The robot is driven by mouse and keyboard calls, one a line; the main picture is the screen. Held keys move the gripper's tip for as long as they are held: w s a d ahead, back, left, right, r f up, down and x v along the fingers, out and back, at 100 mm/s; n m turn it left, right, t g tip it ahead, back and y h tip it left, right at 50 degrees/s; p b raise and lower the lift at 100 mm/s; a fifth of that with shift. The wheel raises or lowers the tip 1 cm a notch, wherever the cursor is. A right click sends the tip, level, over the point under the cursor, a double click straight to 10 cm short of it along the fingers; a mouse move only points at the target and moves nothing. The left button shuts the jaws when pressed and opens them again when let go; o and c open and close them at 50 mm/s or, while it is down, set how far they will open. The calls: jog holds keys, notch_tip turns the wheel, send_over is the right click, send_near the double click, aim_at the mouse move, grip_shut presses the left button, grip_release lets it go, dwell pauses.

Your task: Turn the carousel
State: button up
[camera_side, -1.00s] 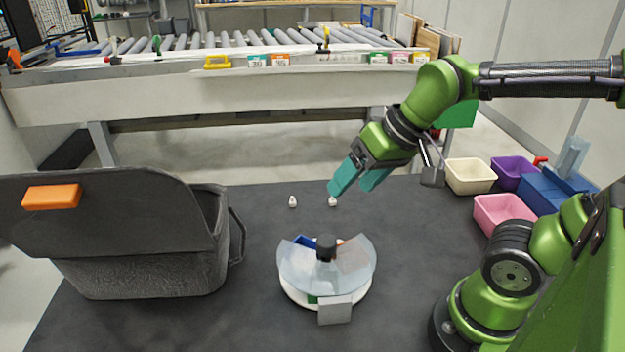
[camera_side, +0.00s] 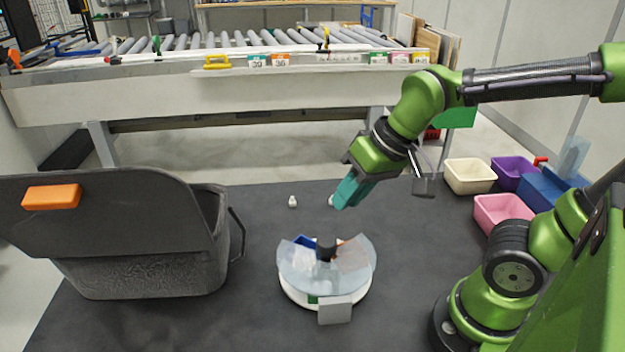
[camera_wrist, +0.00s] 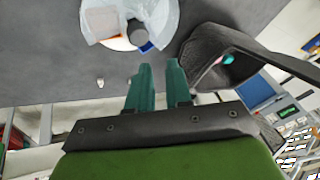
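The carousel (camera_side: 325,290) stands on the dark table, a round white base under a clear fan-shaped cover, with a dark knob (camera_side: 326,247) in the middle. Blue, orange and green show inside, and a grey block is at its front. In the wrist view the carousel (camera_wrist: 108,22) is cut by the top edge and the knob (camera_wrist: 137,33) shows. My gripper (camera_side: 340,203) is above the table, behind and slightly right of the carousel, apart from it, pointing down and left. In the wrist view its teal fingers (camera_wrist: 159,66) are apart with nothing between them.
Two small white pieces (camera_side: 293,202) stand behind the carousel; the right one is partly hidden by my fingers. A large grey bin (camera_side: 150,265) is at left. Pink (camera_side: 503,212), cream (camera_side: 470,176), purple and blue bins are at right. Table around the carousel is clear.

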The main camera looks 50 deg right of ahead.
jog(key=w+a+f+g, duration=0.1)
jog(key=w+a+f+m+g+h, duration=0.1)
jog(key=w+f, duration=0.1)
jog(key=shift+w, duration=0.25)
grip_shut()
jog(key=w+f+m+g+h, duration=0.1)
jog(key=w+f+m, duration=0.1)
jog(key=w+a+f+m+g+h, duration=0.1)
jog(key=w+f+m+h, duration=0.1)
jog(key=m, duration=0.1)
jog(key=w+a+f+m+h, duration=0.1)
jog(key=w+f+m, duration=0.1)
jog(key=w, duration=0.1)
jog(key=shift+a+m+g, duration=0.1)
jog(key=shift+m+g, duration=0.3)
jog(key=m, duration=0.1)
jog(key=w+m+h, duration=0.1)
jog(key=m, duration=0.1)
jog(key=shift+w+d+r+m, duration=0.3)
jog(key=shift+w+d+r, duration=0.05)
jog(key=shift+d, duration=0.05)
jog(key=shift+d+m+h, duration=0.25)
jog(key=shift+m+h, duration=0.05)
jog(key=shift+m, duration=0.7)
jog(key=x, duration=0.9)
jog(key=shift+d+f, duration=0.1)
jog(key=shift+f, duration=0.2)
